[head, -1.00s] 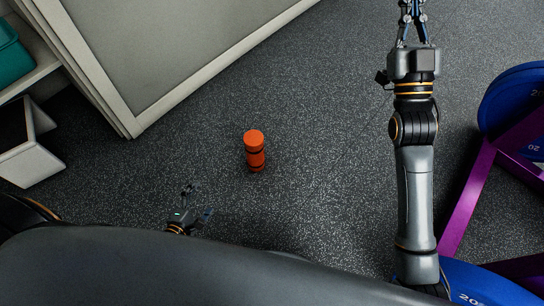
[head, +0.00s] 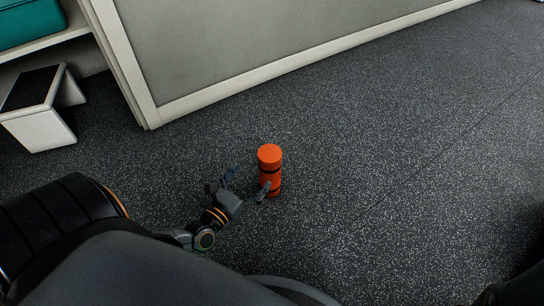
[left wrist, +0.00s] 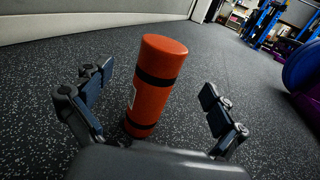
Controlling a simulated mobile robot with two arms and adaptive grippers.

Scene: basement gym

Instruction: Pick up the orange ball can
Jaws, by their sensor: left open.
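The orange ball can (head: 269,156) stands upright on the speckled dark floor in the head view. It has black bands and also shows in the left wrist view (left wrist: 155,85), between the two fingers and just beyond the palm. My left gripper (head: 248,182) is open beside the can, with one finger overlapping the can's lower front in the head view. In the left wrist view my left gripper (left wrist: 155,95) has its fingers spread, one on each side of the can, with gaps visible. My right gripper is not in view.
A grey panel with a pale frame (head: 270,45) stands behind the can. A white step stool (head: 40,115) and a shelf with a teal box (head: 30,22) are at the left. The floor right of the can is clear. Blue plates (left wrist: 303,62) show at the right of the wrist view.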

